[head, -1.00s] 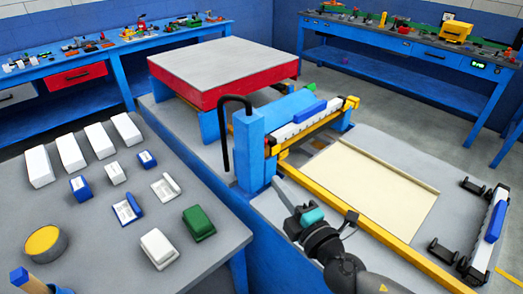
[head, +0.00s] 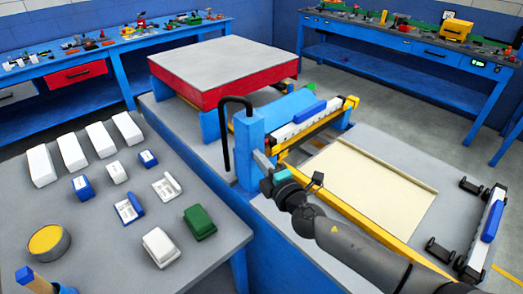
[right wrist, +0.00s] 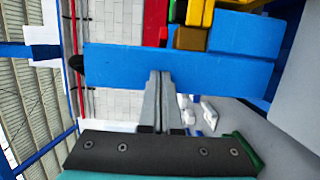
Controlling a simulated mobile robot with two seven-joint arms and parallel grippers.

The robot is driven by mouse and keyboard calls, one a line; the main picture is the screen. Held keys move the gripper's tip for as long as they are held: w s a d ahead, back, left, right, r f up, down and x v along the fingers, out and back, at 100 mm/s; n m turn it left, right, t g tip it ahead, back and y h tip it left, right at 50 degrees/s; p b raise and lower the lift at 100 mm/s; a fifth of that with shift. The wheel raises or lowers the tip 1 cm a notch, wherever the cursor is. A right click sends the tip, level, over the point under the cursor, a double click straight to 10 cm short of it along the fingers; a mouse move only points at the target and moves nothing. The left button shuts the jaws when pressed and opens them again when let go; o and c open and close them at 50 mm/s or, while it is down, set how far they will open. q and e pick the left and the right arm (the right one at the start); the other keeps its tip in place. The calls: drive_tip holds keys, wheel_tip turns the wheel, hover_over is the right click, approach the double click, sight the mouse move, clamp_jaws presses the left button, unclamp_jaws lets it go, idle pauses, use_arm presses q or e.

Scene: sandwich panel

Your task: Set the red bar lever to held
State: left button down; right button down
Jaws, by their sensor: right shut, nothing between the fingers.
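I cannot pick out a red bar lever for certain. In the right wrist view a small red part (right wrist: 155,22) shows beyond a blue beam (right wrist: 210,70), beside yellow and brown blocks; it may be the lever or another red surface. In the head view the blue post (head: 248,145) of the press frame carries a bent black handle (head: 226,125). My right gripper (head: 262,160) is beside this post, low on its right side. In the wrist view its fingers (right wrist: 158,78) are together and empty, in front of the blue beam. My left gripper is out of view.
A cream panel (head: 370,185) lies on the grey bed behind my right arm. A yellow rail (head: 375,228) borders it. A red-sided platform (head: 225,90) stands behind the post. A grey table (head: 100,215) at left holds white, blue and green blocks.

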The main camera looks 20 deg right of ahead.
sight(265, 144)
drive_tip(key=shift+w+d, duration=0.75)
drive_tip(key=shift+w, duration=0.25)
drive_tip(key=shift+d+b, duration=0.1)
drive_tip(key=shift+b, duration=0.2)
drive_tip(key=shift+w+d+f+b, duration=0.15)
drive_tip(key=shift+w+d+b, duration=0.25)
drive_tip(key=shift+d+b, duration=0.15)
drive_tip(key=shift+w+d, duration=0.2)
drive_tip(key=shift+d, duration=0.1)
drive_tip(key=shift+r, duration=0.2)
